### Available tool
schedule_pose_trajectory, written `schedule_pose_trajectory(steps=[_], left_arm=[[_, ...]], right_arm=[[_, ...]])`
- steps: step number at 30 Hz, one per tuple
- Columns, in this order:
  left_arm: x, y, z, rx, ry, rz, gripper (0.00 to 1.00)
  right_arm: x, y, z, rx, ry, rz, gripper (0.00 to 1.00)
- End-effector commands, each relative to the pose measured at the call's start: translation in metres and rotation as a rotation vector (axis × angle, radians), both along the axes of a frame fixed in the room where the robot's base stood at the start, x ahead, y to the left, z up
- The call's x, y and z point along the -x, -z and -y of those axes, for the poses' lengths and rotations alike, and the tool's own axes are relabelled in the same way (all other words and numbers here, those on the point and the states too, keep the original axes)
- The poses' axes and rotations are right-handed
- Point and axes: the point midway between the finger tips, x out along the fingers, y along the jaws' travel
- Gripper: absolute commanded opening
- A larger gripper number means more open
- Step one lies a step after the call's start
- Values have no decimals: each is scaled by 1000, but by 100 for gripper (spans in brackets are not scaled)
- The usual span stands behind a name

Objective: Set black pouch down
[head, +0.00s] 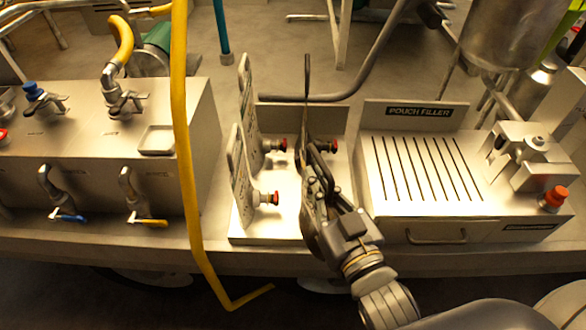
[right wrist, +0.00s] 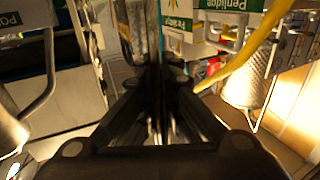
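The black pouch (head: 307,82) stands upright and nearly edge-on in the head view, a thin dark sheet at the right side of a pale tray (head: 284,228). A spout with a red cap (head: 334,146) sticks out to its right. My right gripper (head: 307,165) reaches in from the front and appears shut on the pouch's lower part. In the right wrist view the fingers (right wrist: 156,85) come together on a thin upright edge. The pouch's lower edge is hidden by the gripper, so I cannot tell whether it touches the tray. My left gripper is not in view.
Two pale pouches (head: 246,100) (head: 241,180) with red-capped spouts stand upright at the tray's left. The pouch filler (head: 420,180) is close on the right. A yellow pipe (head: 183,120) rises at the left, before a box with taps (head: 90,180). Bare tray lies between the pouches.

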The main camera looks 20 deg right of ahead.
Motion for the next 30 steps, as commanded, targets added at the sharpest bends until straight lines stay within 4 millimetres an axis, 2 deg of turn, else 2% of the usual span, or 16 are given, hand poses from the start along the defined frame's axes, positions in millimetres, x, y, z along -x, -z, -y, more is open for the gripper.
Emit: schedule_pose_trajectory(steps=[1, 5, 12, 16, 20, 27, 30], left_arm=[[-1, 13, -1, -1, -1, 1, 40], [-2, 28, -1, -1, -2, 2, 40], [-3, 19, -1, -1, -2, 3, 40], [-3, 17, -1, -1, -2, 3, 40], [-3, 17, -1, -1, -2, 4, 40], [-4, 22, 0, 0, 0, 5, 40], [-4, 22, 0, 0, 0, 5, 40]], right_arm=[[-8, 5, -1, -1, 0, 9, 0], [-25, 6, -5, 0, -2, 8, 0], [-72, 4, -14, 1, 0, 3, 0], [-92, 7, -18, 0, 0, 1, 0], [-101, 10, -19, -1, 0, -1, 0], [-101, 42, -19, -1, 1, -4, 0], [-101, 45, -19, 0, 1, 0, 0]])
